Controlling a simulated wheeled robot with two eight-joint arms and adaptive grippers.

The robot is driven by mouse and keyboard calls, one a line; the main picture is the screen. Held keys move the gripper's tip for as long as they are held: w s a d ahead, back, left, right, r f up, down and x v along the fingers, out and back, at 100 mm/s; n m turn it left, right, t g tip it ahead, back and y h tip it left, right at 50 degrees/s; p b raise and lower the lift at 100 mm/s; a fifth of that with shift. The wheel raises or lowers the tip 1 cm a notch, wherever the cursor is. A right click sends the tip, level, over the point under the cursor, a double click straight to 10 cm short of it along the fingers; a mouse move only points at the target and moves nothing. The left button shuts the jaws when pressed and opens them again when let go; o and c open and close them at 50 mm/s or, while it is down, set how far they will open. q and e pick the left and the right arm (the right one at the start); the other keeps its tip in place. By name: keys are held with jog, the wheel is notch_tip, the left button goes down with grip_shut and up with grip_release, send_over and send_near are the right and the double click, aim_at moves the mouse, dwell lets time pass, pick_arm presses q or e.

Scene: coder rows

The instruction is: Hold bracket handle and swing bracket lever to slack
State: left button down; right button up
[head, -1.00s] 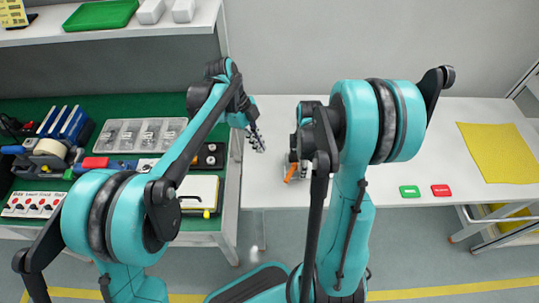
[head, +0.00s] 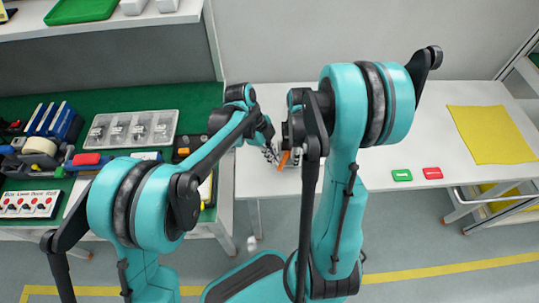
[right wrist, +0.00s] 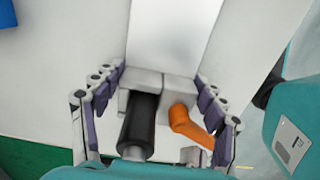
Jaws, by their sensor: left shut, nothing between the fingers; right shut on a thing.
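The bracket shows in the right wrist view as grey blocks (right wrist: 178,90) with a black handle (right wrist: 140,122) and an orange lever (right wrist: 190,128) beside it. In the head view the orange lever (head: 284,160) shows on the white table. My right gripper (right wrist: 158,82) is shut on the bracket, one finger on each side. In the head view my right arm hides most of the bracket and that gripper. My left gripper (head: 270,154) is shut and empty, just left of the orange lever; I cannot tell whether they touch.
A green tag (head: 402,175), a red tag (head: 432,173) and a yellow mat (head: 492,134) lie on the white table to the right. A green-topped bench on the left holds a clear parts box (head: 132,128) and a switch panel (head: 31,203).

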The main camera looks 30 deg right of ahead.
aim_at(282, 166)
pick_arm(q)
jog(key=shift+s+n, duration=0.4)
jog(key=shift+n, duration=0.3)
jog(key=shift+s+d+n+t+h, duration=0.2)
jog(key=shift+s+n+t+h, duration=0.4)
jog(key=shift+n, duration=0.8)
jog(key=shift+s+d, duration=0.15)
jog(key=shift+s, duration=0.3)
jog(key=w+a, duration=0.1)
jog(key=a, duration=0.1)
jog(key=w+a+r, duration=0.1)
jog(key=shift+w+a, duration=0.2)
jog(key=shift+a, duration=0.2)
pick_arm(e)
jog(key=o, duration=1.8)
pick_arm(q)
jog(key=v, duration=0.8)
jog(key=shift+a+r, duration=0.15)
jog(key=shift+r, duration=0.25)
